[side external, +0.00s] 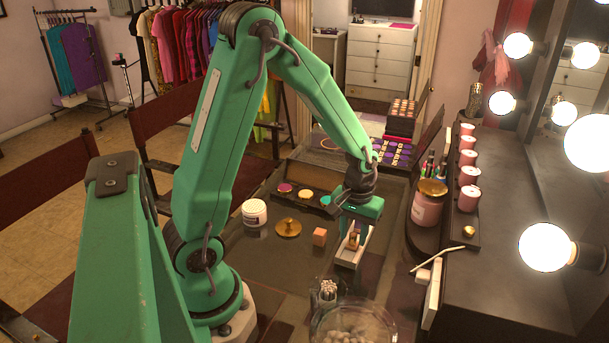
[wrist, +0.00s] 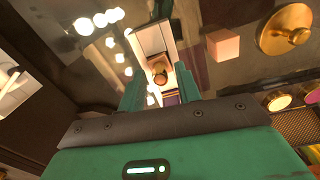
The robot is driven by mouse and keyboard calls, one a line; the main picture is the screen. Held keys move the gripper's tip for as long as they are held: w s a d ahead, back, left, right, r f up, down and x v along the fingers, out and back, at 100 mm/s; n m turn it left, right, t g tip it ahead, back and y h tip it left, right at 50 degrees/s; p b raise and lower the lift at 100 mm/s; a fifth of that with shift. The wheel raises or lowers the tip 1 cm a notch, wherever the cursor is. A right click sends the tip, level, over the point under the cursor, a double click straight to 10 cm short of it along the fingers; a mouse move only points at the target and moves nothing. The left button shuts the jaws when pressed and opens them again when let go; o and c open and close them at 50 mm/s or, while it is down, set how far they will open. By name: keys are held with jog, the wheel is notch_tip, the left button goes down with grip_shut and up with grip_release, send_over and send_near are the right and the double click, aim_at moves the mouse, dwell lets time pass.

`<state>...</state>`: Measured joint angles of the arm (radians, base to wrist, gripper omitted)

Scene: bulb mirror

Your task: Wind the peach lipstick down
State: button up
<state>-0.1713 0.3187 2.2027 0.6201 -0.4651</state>
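A small lipstick with a gold tube and an orange-brown part (side external: 353,241) stands in a narrow white open-topped holder (side external: 347,256) on the dark glass tabletop. In the wrist view the lipstick (wrist: 160,75) shows between my two green fingers, with the white holder (wrist: 150,38) beyond it. My gripper (side external: 355,229) points down over the holder, and it also shows in the wrist view (wrist: 160,84). Its fingers are apart, with visible gaps on both sides of the lipstick. The lipstick's lower part is hidden, so I cannot tell how far its stick is out.
A peach cube (side external: 319,236) and a gold knobbed lid (side external: 288,228) lie left of the holder. A white jar (side external: 254,212) is farther left. A dark palette (side external: 305,192) lies behind. A pink gold-lidded jar (side external: 428,205) stands right, and a glass bowl (side external: 352,328) stands in front.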

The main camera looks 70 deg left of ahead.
jog(key=shift+m, duration=1.1)
jog(key=shift+m, duration=0.3)
jog(key=shift+m, duration=2.2)
jog(key=shift+c, duration=0.2)
jog(key=c, duration=0.6)
jog(key=shift+c, duration=0.2)
jog(key=shift+n, duration=0.3)
jog(key=shift+n, duration=1.5)
